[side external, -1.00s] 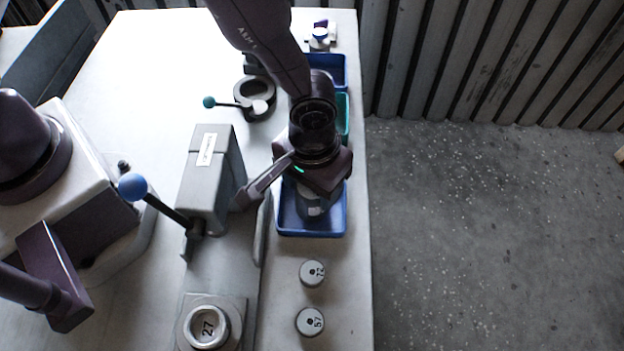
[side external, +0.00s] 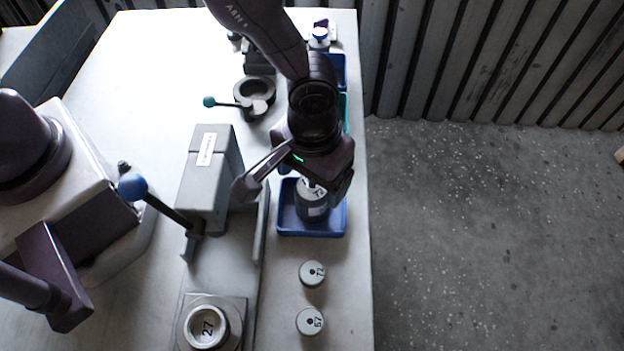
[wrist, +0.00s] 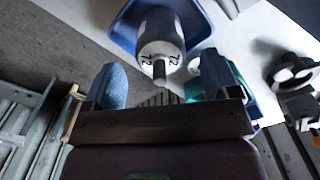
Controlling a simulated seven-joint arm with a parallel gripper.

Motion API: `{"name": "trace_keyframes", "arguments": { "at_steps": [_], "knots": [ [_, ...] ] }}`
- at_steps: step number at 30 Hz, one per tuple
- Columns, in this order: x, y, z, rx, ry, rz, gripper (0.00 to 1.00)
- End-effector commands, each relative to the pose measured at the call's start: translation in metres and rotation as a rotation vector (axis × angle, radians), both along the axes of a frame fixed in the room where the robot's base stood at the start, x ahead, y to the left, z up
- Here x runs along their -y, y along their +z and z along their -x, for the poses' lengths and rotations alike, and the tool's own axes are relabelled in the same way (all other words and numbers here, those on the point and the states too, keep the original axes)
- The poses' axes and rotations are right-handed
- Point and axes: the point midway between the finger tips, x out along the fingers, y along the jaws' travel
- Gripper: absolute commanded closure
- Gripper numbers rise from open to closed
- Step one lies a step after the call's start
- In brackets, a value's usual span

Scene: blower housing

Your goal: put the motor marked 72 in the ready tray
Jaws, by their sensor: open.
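The motor marked 72 (side external: 314,207) stands upright in the near blue tray (side external: 341,222). It is a grey cylinder with a shaft; its 72 mark shows in the wrist view (wrist: 160,32), where the blue tray (wrist: 122,28) is around it. No label shows which tray is the ready tray. My gripper (wrist: 163,82) is open, with its two blue-grey fingers apart and the motor's shaft end between and beyond them. In the side view my gripper (side external: 318,178) is just above the motor, apart from it, and partly hides its top.
Two grey round caps, one marked 57 (side external: 310,321) and one with a mark like 72 or 73 (side external: 312,272), lie on the table in front of the tray. A part marked 27 (side external: 207,327) sits in a fixture. A grey press (side external: 209,175) with a blue-knobbed lever (side external: 132,187) stands left.

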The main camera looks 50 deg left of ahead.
Motion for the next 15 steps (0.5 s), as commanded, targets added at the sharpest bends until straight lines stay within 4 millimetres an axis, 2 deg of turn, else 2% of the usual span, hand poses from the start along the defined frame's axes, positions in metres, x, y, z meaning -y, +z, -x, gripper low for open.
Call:
{"name": "trace_keyframes", "arguments": {
  "at_steps": [3,9,15],
  "knots": [
    [0.001,0.029,-0.001,0.005,0.0,0.004,0.18],
    [0.0,0.07,0.0,0.005,0.0,0.003,0.18],
    [0.0,0.093,0.0,0.002,0.0,0.002,0.18]
  ]
}}
